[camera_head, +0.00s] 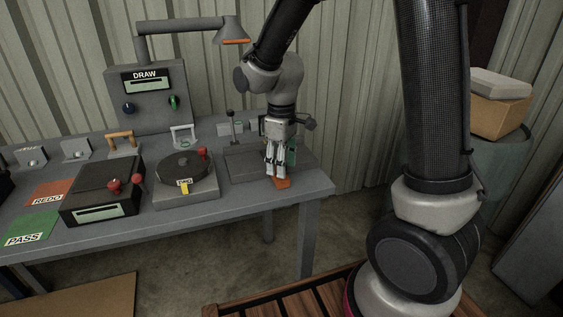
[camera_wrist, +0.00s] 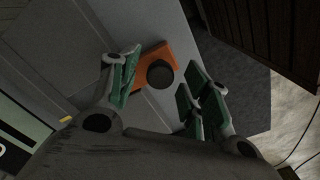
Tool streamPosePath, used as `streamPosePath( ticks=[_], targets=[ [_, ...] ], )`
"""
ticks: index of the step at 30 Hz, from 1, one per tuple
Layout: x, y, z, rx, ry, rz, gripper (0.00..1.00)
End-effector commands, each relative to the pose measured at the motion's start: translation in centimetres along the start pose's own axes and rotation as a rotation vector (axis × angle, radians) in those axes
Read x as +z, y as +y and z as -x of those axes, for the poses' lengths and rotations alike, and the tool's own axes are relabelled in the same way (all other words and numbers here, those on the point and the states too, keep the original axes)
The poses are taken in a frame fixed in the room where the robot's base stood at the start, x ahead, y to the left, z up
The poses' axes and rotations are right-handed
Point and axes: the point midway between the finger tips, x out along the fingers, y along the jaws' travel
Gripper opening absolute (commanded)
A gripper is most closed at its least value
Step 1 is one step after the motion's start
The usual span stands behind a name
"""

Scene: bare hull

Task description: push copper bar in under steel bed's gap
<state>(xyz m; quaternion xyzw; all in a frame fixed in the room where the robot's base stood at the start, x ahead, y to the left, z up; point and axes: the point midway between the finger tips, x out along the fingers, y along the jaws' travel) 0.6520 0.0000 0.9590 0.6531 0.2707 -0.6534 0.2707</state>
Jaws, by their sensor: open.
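The copper bar (camera_head: 282,183) is an orange-brown piece lying near the right front of the bench. It also shows in the wrist view (camera_wrist: 147,82), with a dark round knob (camera_wrist: 160,74) on it. My gripper (camera_head: 276,173) points down right over the bar. In the wrist view my gripper (camera_wrist: 160,88) is open, its green-padded fingers apart on either side of the bar and knob. I cannot tell whether they touch it. The steel bed (camera_head: 240,165) appears to be the low grey block behind and left of the bar. Its gap is not visible.
An upright lever (camera_head: 231,122) rises behind the bed. The bench's right edge (camera_head: 325,188) is close to my gripper.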

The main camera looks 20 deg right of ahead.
Motion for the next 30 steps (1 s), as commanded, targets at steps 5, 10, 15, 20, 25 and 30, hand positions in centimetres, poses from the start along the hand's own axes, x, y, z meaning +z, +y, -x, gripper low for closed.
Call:
streamPosePath(
  ticks=[5, 10, 15, 20, 25, 30],
  targets=[
    [0.0, 0.0, 0.0, 0.000, 0.000, 0.000, 0.42],
    [0.0, 0.0, 0.0, 0.000, 0.000, 0.000, 0.11],
    [0.0, 0.0, 0.1, 0.000, 0.000, 0.000, 0.00],
    [-0.8, 0.8, 0.1, 0.001, 0.001, -0.001, 0.00],
    [-3.6, 3.6, 0.0, 0.001, 0.002, -0.002, 0.00],
    [-5.9, 5.8, 0.1, 0.001, 0.003, -0.002, 0.00]
  ],
)
